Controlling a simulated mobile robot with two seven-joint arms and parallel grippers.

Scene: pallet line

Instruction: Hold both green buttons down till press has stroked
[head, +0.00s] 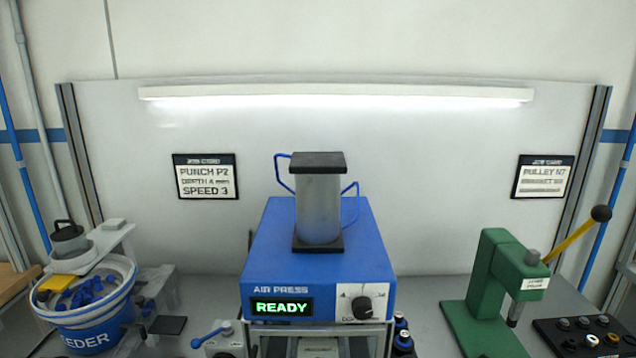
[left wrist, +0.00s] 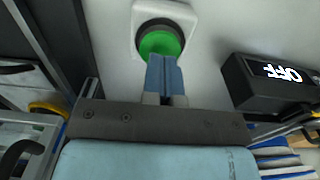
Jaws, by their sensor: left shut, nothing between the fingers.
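The blue air press (head: 318,262) stands in the middle of the bench in the head view, with a grey cylinder (head: 319,208) on top. Its display (head: 281,307) reads READY. In the left wrist view, one green button (left wrist: 160,42) sits in a dark ring on a white housing. My left gripper (left wrist: 166,62) is shut and empty, its blue fingertips at the button's lower edge in the picture. I cannot tell whether they touch it or whether it is pressed down. The other green button and my right gripper are not in view.
A black box (left wrist: 270,80) reading OFF is right of the button in the left wrist view. In the head view, a feeder bowl (head: 85,300) stands at left, a green hand press (head: 492,290) with a yellow lever at right, and a black button panel (head: 590,337) beyond it.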

